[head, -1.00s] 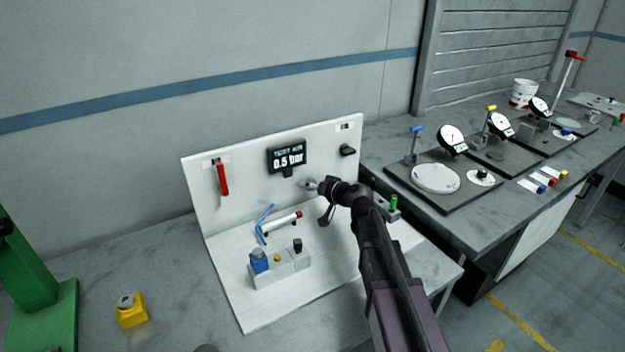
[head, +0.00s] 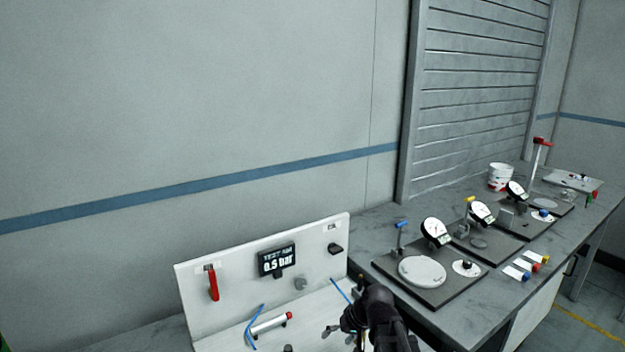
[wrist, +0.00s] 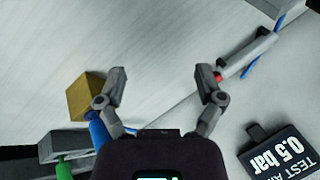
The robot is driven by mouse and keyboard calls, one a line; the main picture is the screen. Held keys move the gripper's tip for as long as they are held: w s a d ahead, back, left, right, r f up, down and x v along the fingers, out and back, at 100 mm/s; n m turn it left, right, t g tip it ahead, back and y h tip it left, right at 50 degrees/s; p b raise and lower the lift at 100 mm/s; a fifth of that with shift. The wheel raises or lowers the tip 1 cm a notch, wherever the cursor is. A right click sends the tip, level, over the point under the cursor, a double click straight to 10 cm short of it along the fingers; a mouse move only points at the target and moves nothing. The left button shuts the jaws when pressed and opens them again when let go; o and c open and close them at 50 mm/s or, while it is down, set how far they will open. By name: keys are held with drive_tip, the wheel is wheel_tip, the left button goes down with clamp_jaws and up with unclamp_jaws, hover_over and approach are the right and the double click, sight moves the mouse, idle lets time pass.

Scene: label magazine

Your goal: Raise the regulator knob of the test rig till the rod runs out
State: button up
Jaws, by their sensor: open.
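The test rig is a white panel (head: 235,256) with a white base. Its display (head: 277,261) reads 0.5 bar and also shows in the wrist view (wrist: 278,155). A grey knob (head: 300,283), probably the regulator knob, sits on the panel below and right of the display. A pale cylinder (head: 268,326) with a red end lies below it; no rod shows out of that end. In the wrist view the cylinder (wrist: 248,54) is near my right finger, which may hide part of its end. My gripper (head: 343,335) is open and empty, right of and below the knob, apart from it.
A red handle (head: 213,284) and a black knob (head: 335,249) are on the panel. A brass-coloured block (wrist: 86,96) is close by my left finger in the wrist view. A grey bench (head: 455,316) with dial gauges stands at right. The wall above the panel is clear.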

drive_tip(key=s+d+h+p, duration=0.1)
drive_tip(key=s+d, duration=0.1)
drive_tip(key=d, duration=0.1)
drive_tip(key=s+d+g+h, duration=0.1)
drive_tip(key=s+d+h, duration=0.1)
drive_tip(key=s+d, duration=0.1)
drive_tip(key=s+d+m+g+h+p, duration=0.1)
drive_tip(key=s+d, duration=0.2)
drive_tip(key=d, duration=0.1)
drive_tip(key=shift+s+d+r+h+p, duration=0.25)
drive_tip(key=shift+h+p, duration=0.05)
drive_tip(key=shift+h, duration=0.1)
drive_tip(key=shift+s+d+h, duration=0.15)
drive_tip(key=shift+s+h, duration=0.15)
drive_tip(key=shift+s+d, duration=0.15)
drive_tip(key=shift+d, duration=0.15)
drive_tip(key=shift+d, duration=0.2)
idle(0.9)
drive_tip(key=c, duration=0.4)
drive_tip(key=shift+s, duration=0.1)
